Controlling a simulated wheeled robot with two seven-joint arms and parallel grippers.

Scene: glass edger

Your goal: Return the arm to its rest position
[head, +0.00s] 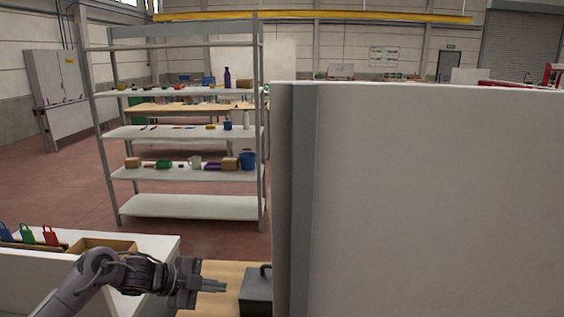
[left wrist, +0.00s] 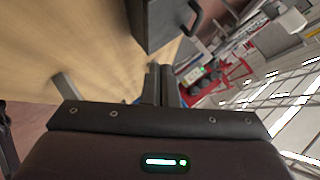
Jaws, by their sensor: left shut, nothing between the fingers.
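My left arm reaches in from the lower left in the head view. My left gripper (head: 213,286) is shut and empty, its fingers pointing right above the wooden tabletop (head: 222,270). A dark grey box with a handle (head: 257,291) stands on that tabletop, just right of the fingertips and apart from them. In the left wrist view the shut fingers (left wrist: 161,84) show at the middle, with the dark box (left wrist: 155,25) beyond them. My right gripper is not in view.
A large grey panel (head: 430,190) fills the right side, close by. A white counter (head: 150,245) at lower left holds a wooden tray (head: 125,246) and coloured padlock-shaped items (head: 27,235). A metal shelf (head: 190,207) with several objects stands behind. Red floor (head: 65,190) is open at left.

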